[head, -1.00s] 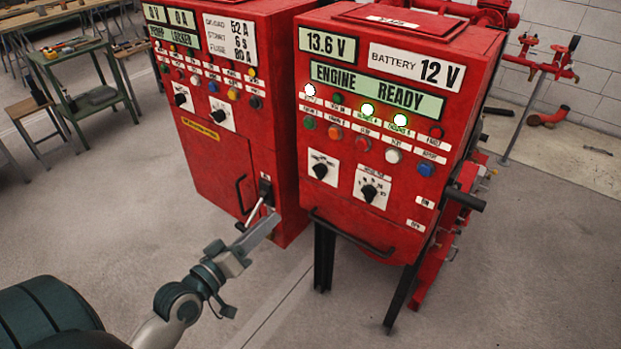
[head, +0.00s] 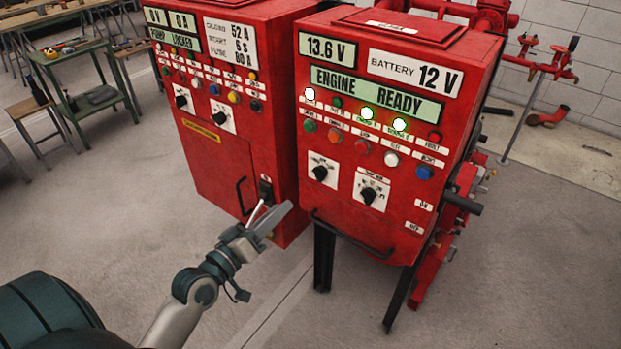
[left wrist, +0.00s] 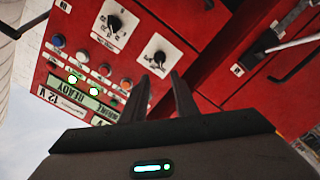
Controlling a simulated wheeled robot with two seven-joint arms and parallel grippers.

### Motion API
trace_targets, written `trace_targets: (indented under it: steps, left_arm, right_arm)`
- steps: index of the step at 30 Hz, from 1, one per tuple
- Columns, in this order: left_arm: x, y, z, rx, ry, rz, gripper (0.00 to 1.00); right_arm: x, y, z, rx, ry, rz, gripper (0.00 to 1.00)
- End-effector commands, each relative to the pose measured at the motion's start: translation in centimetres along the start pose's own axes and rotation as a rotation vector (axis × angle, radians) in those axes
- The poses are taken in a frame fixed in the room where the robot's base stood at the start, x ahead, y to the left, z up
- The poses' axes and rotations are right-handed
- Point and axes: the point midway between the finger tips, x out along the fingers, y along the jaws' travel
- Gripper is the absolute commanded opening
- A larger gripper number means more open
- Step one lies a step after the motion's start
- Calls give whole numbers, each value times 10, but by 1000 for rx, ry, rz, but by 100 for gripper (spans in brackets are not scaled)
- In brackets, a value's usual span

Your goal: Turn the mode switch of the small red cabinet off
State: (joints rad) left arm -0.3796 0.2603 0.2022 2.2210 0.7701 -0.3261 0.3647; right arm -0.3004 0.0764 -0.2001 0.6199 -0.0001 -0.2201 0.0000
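The small red cabinet (head: 345,235) stands on dark legs at centre right, with an ENGINE READY display. Its front has two black rotary knobs on white plates: a left knob (head: 320,173) and a right knob (head: 368,195). The labels are too small to tell which is the mode switch. In the left wrist view, upside down, the left knob (left wrist: 158,60) lies just beyond the fingertips and the right knob (left wrist: 113,22) is farther off. My left gripper (head: 273,210) is open and empty, below and left of the knobs, apart from the panel. My right gripper is not visible.
A larger red cabinet (head: 222,165) stands close on the left, with a lever switch (head: 265,188) and a door handle (head: 241,195). A bar handle (head: 350,233) crosses the small cabinet's lower front. Red pipework (head: 455,220) is at right. The floor in front is clear.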

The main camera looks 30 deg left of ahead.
Motion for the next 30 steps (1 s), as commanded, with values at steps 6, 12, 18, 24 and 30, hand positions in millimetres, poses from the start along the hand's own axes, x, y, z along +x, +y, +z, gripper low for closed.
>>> trace_targets:
  steps: [6,12,18,24,30]
  left_arm:
    - [39,2,-3,-1,1,1,27]
    - [75,3,-3,-1,1,1,27]
    - [107,2,-2,0,-1,0,27]
    - [127,1,-1,0,1,0,27]
    - [133,0,0,1,0,0,27]
  right_arm:
    - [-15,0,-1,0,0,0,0]
    - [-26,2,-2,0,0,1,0]
    - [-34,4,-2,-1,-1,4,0]
    - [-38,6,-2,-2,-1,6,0]
    - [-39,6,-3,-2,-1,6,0]
